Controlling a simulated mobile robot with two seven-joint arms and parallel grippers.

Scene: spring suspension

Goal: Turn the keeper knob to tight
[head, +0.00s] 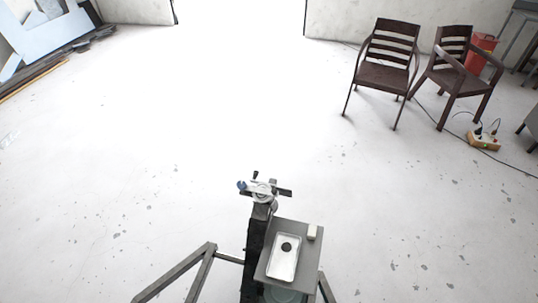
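A small blue knob-like part (241,186) sits at the left end of a metal assembly (262,191) on top of a dark upright post (254,250). It may be the keeper knob, but it is too small to read any mark or setting. A dark bar crosses behind the assembly and sticks out to the right. Neither of my grippers is in view, and nothing is touching the assembly.
A grey shelf (305,263) beside the post holds a white tray (275,268) with a dark round piece (286,247) and a small pale block (312,232). Grey legs (178,274) spread below. Brown chairs (386,72) stand at the back right. Open floor surrounds the stand.

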